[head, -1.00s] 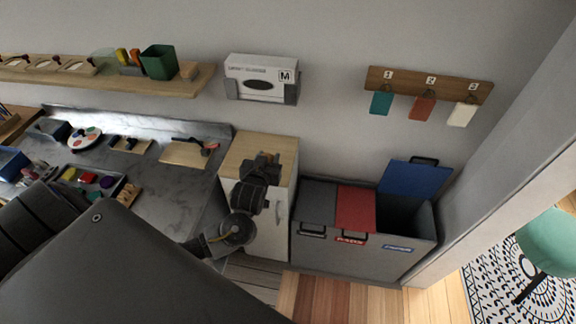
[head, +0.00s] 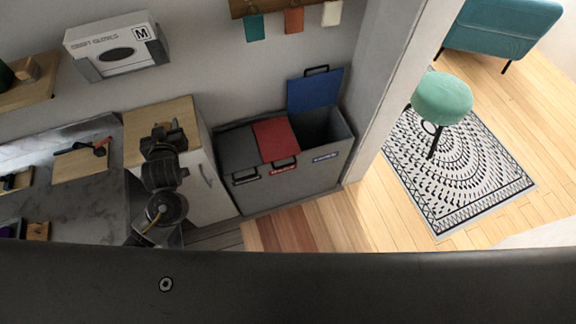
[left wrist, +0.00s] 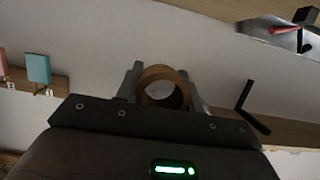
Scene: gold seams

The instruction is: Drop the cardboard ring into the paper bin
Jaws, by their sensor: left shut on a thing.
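The brown cardboard ring (left wrist: 162,88) shows in the left wrist view, between the two grey fingers of my left gripper (left wrist: 163,84), which is shut on it. In the head view my left gripper (head: 164,138) appears in front of the wooden-topped cabinet, left of the bins; the ring cannot be made out there. The paper bin (head: 324,131) is the right compartment of the grey bin unit, with a blue label. Its blue lid (head: 314,90) stands raised, and the dark opening shows. My right gripper is not in view.
The red lid (head: 276,140) and the grey lid beside it are down. The cabinet (head: 205,175) stands left of the bins, next to the marble counter (head: 80,205). A wall edge (head: 385,90) rises right of the bins. Wooden floor lies in front; a green stool (head: 442,97) stands beyond.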

